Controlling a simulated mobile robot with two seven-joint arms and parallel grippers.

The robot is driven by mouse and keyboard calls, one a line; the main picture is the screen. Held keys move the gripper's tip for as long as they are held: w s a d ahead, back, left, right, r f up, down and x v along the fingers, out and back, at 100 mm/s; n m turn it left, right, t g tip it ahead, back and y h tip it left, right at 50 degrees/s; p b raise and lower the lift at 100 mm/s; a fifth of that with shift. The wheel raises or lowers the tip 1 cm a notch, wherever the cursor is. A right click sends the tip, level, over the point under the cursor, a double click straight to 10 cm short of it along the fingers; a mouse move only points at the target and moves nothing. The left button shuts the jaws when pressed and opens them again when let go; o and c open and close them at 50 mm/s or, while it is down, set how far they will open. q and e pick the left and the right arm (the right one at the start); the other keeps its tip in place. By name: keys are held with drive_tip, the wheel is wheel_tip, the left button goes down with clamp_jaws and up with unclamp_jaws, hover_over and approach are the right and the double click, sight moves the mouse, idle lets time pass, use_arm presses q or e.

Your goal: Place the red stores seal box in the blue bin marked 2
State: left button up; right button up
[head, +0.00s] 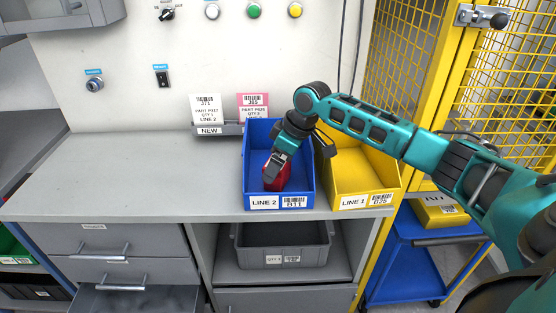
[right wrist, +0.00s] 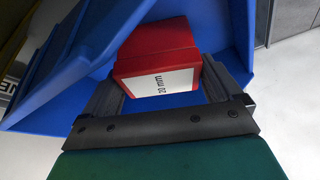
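The red box (head: 277,177) is inside the blue bin (head: 251,186), whose front label reads LINE 2. In the right wrist view the red box (right wrist: 155,48) shows a white label reading 20 mm. My right gripper (head: 275,168) reaches down into the blue bin from above. Whether the box rests on the bin floor is hard to tell. My left gripper is out of view.
A yellow bin (head: 365,180) labelled LINE 1 stands right beside the blue bin. A grey bin (head: 281,257) sits on the shelf below. The grey worktop (head: 120,180) to the left is clear. Cards (head: 207,107) stand behind, and a yellow mesh door (head: 420,60) is at right.

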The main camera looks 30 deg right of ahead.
drive_tip(key=shift+o, duration=0.5)
drive_tip(key=shift+r, duration=0.1)
drive_tip(key=p+v, duration=0.1)
drive_tip(key=v, duration=1.1)
